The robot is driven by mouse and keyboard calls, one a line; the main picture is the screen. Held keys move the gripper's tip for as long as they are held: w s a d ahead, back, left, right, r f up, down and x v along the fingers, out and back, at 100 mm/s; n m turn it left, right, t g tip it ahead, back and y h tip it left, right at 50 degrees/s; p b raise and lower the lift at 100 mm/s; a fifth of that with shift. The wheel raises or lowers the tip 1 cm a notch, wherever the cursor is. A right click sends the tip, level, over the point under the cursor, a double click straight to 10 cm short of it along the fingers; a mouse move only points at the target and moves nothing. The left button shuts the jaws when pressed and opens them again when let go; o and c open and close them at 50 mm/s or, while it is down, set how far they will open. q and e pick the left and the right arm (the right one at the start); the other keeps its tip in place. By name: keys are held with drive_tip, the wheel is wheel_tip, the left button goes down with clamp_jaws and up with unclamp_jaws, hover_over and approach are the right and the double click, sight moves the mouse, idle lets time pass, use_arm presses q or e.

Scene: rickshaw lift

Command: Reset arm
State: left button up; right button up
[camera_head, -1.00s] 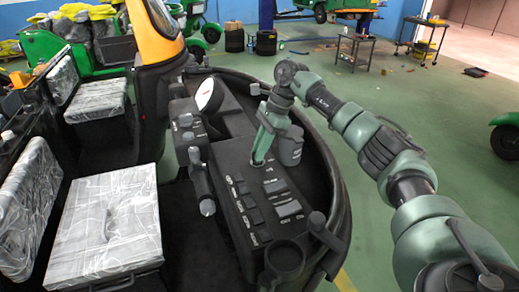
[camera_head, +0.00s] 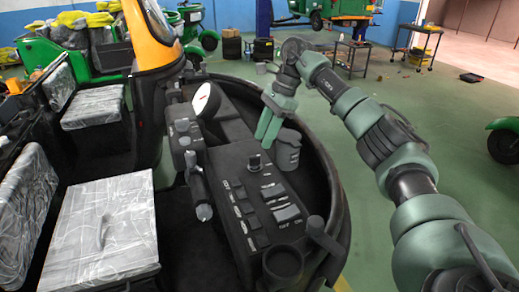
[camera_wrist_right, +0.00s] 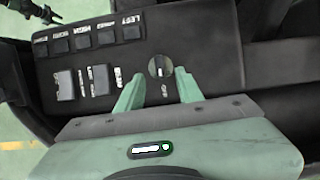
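My right arm reaches in from the right in the head view. Its green gripper (camera_head: 264,142) points down above the dashboard panel (camera_head: 238,192). In the right wrist view the two fingers of my right gripper (camera_wrist_right: 157,88) are apart, with nothing between them. A round knob (camera_wrist_right: 160,67) with a light slot lies on the panel beyond the fingertips. The knob (camera_head: 254,162) also shows in the head view, below the gripper and apart from it. My left gripper is not seen in the head view.
A grey cup-like container (camera_head: 287,150) stands close beside the right gripper. The curved black dashboard rim (camera_head: 333,175) runs below my right arm. A white round gauge (camera_head: 206,100) and a lever (camera_head: 198,185) stand left of the panel. Plastic-wrapped seats (camera_head: 104,232) are at the left.

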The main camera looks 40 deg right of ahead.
drive_tip(key=shift+d+r, duration=0.3)
drive_tip(key=shift+r, duration=0.35)
